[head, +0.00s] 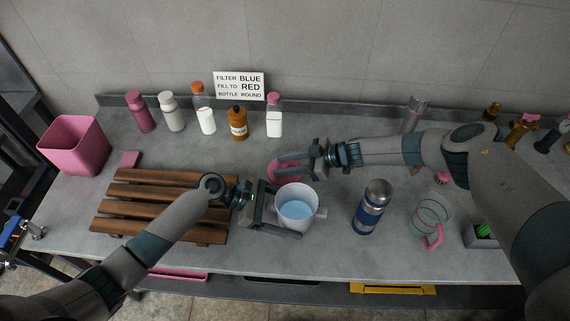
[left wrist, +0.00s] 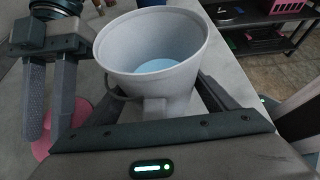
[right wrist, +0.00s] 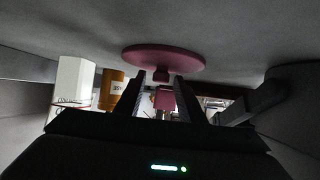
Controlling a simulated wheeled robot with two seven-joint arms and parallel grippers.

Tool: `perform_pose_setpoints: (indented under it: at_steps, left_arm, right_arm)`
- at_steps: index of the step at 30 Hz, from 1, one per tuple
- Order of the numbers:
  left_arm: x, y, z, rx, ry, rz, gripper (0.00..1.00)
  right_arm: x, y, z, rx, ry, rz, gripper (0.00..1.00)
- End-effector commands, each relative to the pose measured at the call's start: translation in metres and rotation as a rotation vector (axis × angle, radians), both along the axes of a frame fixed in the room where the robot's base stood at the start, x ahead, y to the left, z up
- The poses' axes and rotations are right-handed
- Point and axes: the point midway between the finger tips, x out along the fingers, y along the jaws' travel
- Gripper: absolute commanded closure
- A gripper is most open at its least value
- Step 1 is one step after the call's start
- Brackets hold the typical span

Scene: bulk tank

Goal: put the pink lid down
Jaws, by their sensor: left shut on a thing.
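The pink lid (head: 274,173) is a round disc with a small knob, lying flat on the counter behind the white mug (head: 297,224). It also shows in the right wrist view (right wrist: 135,60), and partly in the left wrist view (left wrist: 78,112). My right gripper (head: 296,164) is open at the lid. Its fingertips stand either side of the knob, with a small gap visible at each side. My left gripper (head: 272,208) is shut on the white mug, which is upright and holds blue liquid. Fingers partly hide the lid in the head view.
A slatted wooden rack (head: 135,205) lies at left, with a pink bin (head: 75,148) beyond. Several bottles stand along the back, including a brown one (head: 238,125). A blue flask (head: 368,212) and a glass jug (head: 430,215) stand at right.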

Motion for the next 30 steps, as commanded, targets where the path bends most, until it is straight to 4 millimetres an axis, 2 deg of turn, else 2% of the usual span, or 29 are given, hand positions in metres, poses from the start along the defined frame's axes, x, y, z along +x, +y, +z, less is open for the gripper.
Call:
perform_pose_setpoints:
  at_steps: [3, 8, 22, 30]
  left_arm:
    - [0.000, 0.000, 0.000, 0.000, 0.000, 0.000, 0.34]
    - [0.000, 0.000, 0.000, 0.000, 0.000, 0.000, 0.34]
    - [0.000, 0.000, 0.000, 0.000, 0.000, 0.000, 0.34]
    - [0.000, 0.000, 0.000, -0.001, 0.000, 0.000, 0.34]
  right_arm:
    - [0.000, -0.001, 0.003, 0.000, -0.001, 0.000, 0.64]
    - [0.000, -0.013, 0.009, 0.000, 0.000, -0.002, 0.64]
    - [-0.010, -0.081, 0.046, 0.000, -0.001, -0.002, 0.64]
    - [-0.014, -0.103, 0.059, 0.000, -0.001, 0.000, 0.64]
